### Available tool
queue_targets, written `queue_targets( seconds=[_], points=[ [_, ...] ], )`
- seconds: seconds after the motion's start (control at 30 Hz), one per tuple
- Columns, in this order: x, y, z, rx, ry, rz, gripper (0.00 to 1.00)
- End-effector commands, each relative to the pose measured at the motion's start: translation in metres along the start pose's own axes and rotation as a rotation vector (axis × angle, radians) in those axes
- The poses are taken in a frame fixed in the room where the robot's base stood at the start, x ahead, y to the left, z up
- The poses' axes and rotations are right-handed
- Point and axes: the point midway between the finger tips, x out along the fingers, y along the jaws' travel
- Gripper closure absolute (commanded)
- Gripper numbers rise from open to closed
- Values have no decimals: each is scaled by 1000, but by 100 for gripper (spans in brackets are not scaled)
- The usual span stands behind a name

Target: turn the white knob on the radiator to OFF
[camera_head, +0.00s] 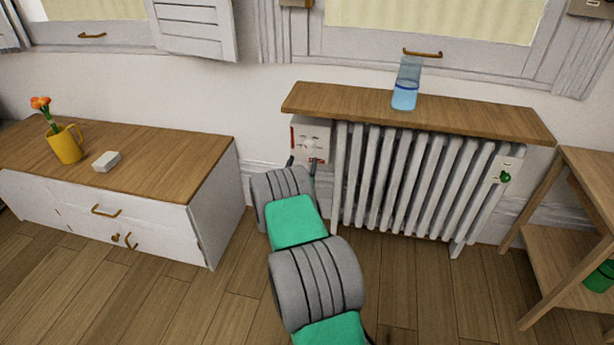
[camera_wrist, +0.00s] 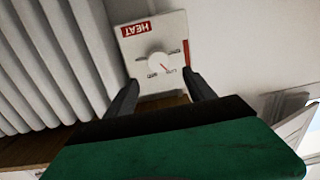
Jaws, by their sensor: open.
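The white radiator (camera_head: 390,180) stands against the wall under a wooden shelf. At its left end is a white control panel (camera_head: 311,128); it also shows in the wrist view (camera_wrist: 140,46), upside down, with a red HEAT label. The round white knob (camera_wrist: 160,65) has a small red pointer mark, slanting to the lower right in the wrist view. Small markings surround it, too small to read surely. My gripper (camera_wrist: 160,77) is open, its two dark fingers on either side of and short of the knob. In the head view, my gripper (camera_head: 302,162) is just below the panel.
A green knob (camera_head: 505,177) is on the radiator's right end. A low cabinet (camera_head: 195,165) with a yellow mug (camera_head: 66,146) is left; a wooden stand (camera_head: 565,235) is right.

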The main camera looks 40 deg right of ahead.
Motion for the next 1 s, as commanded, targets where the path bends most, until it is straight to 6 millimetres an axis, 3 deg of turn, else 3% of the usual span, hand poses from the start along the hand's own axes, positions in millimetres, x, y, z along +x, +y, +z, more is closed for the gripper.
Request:
queue_targets(
  seconds=[0.03,0.07,0.53,0.83,1.0],
  points=[
    [3,3,14,-4,25,-3,37],
    [5,4,15,-4,35,-6,37],
    [76,3,10,-5,42,-9,37],
    [80,2,8,-7,40,-11,38],
    [80,2,8,-7,40,-11,52]
  ],
)
